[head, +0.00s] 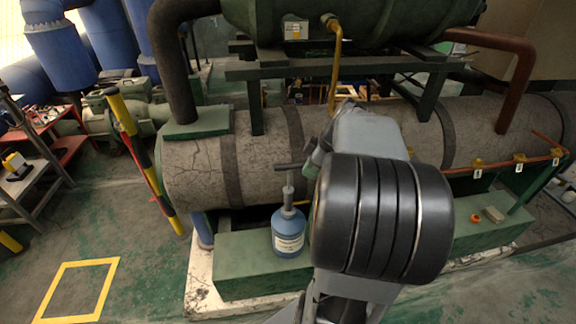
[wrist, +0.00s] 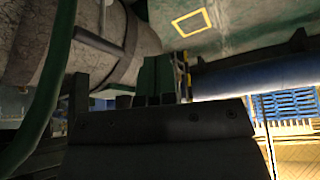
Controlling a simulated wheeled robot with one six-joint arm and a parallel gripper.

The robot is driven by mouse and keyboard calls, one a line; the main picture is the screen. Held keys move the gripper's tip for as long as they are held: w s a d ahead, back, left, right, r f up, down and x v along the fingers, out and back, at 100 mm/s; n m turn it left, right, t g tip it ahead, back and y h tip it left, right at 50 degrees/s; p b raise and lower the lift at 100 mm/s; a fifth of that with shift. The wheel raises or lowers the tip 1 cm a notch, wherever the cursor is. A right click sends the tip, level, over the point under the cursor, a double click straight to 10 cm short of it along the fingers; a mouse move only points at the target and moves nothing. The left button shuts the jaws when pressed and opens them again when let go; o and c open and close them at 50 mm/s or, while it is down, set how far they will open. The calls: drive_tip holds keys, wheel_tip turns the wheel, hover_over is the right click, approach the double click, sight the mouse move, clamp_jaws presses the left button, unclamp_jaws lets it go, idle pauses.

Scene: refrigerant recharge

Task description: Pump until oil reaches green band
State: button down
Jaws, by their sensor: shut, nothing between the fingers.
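The oil pump is a blue canister (head: 289,232) with a white label, standing on the green base ledge in the head view. A grey rod rises from its top to a dark T-shaped handle (head: 291,167). My arm covers the area right of the handle, and my gripper's fingertips are hidden there. In the wrist view my gripper (wrist: 146,100) shows as short dark fingers beyond a dark block; it is shut and empty. I cannot tell whether it touches the handle. No oil level or green band can be made out in either view.
A large cracked grey cylinder (head: 195,172) lies behind the pump, with pipes above it. A striped yellow-black post (head: 120,112) stands left. An orange object (head: 474,218) lies on the right ledge. Floor around the yellow square outline (head: 77,288) is clear.

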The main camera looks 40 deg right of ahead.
drive_tip(key=shift+s+a+r, duration=0.35)
drive_tip(key=shift+s+a, duration=0.05)
drive_tip(key=shift+s, duration=0.3)
drive_tip(key=shift+r, duration=0.1)
idle(1.3)
drive_tip(key=w+d+g+h+p, duration=0.1)
drive_tip(key=w+p, duration=0.2)
drive_tip(key=w, duration=0.2)
drive_tip(key=w+d+g+p, duration=0.1)
drive_tip(key=w+d+p, duration=0.1)
drive_tip(key=w+p, duration=0.2)
drive_tip(key=w+d+g+h+p, duration=0.1)
drive_tip(key=w+p, duration=0.3)
drive_tip(key=w, duration=0.1)
drive_tip(key=shift+w+d+f+h, duration=0.3)
drive_tip(key=shift+w+d+f, duration=0.05)
drive_tip(key=shift+d+f, duration=0.05)
drive_tip(key=shift+f, duration=0.1)
